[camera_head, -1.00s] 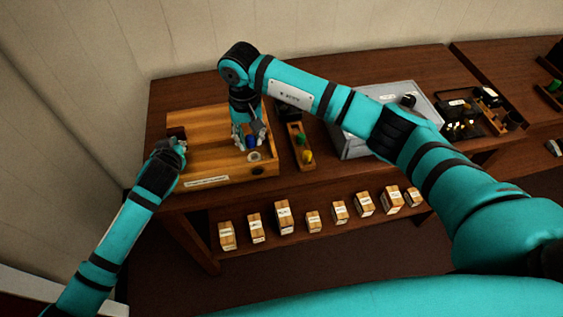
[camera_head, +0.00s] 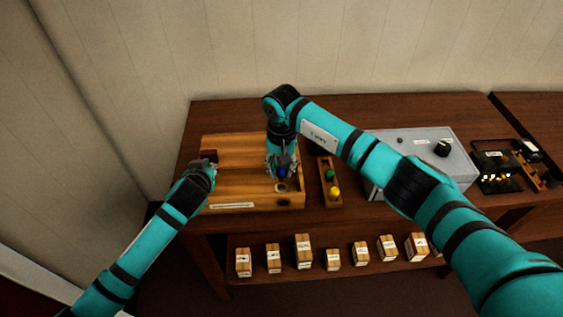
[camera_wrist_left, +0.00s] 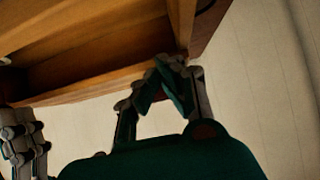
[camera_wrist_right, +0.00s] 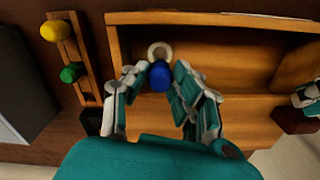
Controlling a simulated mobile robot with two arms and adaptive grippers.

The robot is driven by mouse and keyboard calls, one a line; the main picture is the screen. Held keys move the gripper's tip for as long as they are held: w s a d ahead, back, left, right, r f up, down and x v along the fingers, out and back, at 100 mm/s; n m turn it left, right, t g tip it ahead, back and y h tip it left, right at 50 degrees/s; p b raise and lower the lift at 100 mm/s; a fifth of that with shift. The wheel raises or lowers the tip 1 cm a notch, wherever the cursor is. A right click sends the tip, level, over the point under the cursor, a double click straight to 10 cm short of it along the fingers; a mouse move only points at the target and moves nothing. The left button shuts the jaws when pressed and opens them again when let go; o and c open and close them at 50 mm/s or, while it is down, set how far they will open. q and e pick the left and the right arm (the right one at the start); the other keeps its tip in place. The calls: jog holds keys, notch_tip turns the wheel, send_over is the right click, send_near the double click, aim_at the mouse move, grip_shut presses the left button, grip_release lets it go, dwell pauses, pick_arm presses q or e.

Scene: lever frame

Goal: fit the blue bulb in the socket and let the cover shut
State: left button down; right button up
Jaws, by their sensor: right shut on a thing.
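The blue bulb (camera_head: 281,172) is between the fingertips of my right gripper (camera_head: 281,165). In the right wrist view the bulb (camera_wrist_right: 159,77) appears right beside the pale ring-shaped socket (camera_wrist_right: 159,51). The socket (camera_head: 281,187) lies in the right part of the wooden lever frame (camera_head: 240,188); I cannot tell the bulb's height above it. My left gripper (camera_head: 208,168) is at the frame's left side, near a dark block (camera_head: 209,155). In the left wrist view its fingertips (camera_wrist_left: 165,64) meet near a frame corner, with nothing seen between them. I cannot make out which board is the cover.
A narrow wooden rack (camera_head: 323,172) with a green bulb (camera_head: 330,175) and a yellow bulb (camera_head: 335,191) stands right of the frame. A grey box (camera_head: 430,165) is farther right, partly behind my right arm. Several small labelled boxes (camera_head: 303,250) stand on the lower shelf.

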aim_at(282, 178)
jog(key=shift+f, duration=2.4)
jog(key=o, duration=1)
jog(key=shift+r, duration=0.1)
notch_tip(282, 178, up, 12)
jog(key=shift+f, duration=0.1)
